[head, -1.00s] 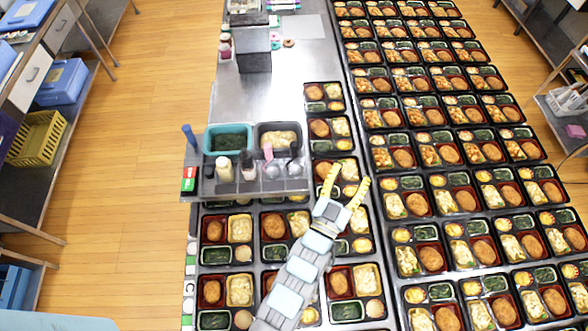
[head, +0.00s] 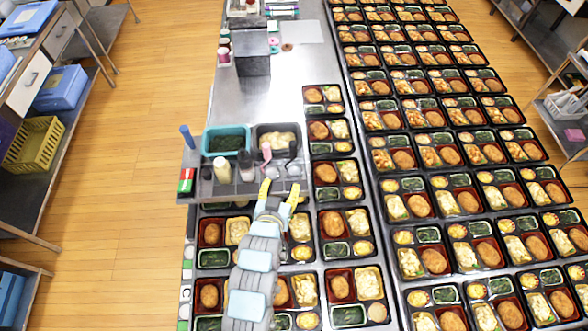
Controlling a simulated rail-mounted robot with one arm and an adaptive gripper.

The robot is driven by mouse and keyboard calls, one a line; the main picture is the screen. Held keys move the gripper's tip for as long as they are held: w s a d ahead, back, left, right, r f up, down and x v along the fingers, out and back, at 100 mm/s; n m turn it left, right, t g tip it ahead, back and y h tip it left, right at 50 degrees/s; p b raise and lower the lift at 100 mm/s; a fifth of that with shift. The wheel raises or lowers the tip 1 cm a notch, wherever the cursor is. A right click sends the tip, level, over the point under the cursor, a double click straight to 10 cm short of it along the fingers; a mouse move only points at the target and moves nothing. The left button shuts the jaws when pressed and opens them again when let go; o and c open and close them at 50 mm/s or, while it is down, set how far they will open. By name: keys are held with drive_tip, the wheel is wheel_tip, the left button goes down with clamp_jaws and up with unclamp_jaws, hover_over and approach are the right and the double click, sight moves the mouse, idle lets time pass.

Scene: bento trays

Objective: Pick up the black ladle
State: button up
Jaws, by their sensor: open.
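The black ladle (head: 292,152) stands at the right end of the raised grey shelf, its dark handle up and a round silver bowl below. The pink ladle (head: 267,152) stands just left of it. My gripper (head: 279,190) is open and empty, its two yellow fingers pointing at the shelf's front edge. It is just in front of and below the two ladles, apart from the black handle.
The raised shelf (head: 222,189) also carries a teal tub (head: 206,141) of greens, a dark tub (head: 261,129) of pale food and several bottles. Bento trays (head: 338,221) fill the counter under my arm and to the right.

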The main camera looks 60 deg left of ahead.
sight(292, 156)
drive_tip(key=shift+b+x, duration=1.45)
drive_tip(key=shift+x, duration=3.9)
drive_tip(key=shift+w+r+p+x, duration=0.15)
drive_tip(key=shift+p+x, duration=0.15)
drive_tip(key=shift+x, duration=0.55)
drive_tip(key=shift+w+r+p+x, duration=0.15)
drive_tip(key=shift+p+x, duration=0.15)
drive_tip(key=shift+x, duration=0.55)
drive_tip(key=shift+r+p+x, duration=0.1)
drive_tip(key=shift+p+x, duration=0.2)
drive_tip(key=shift+x, duration=0.6)
clamp_jaws()
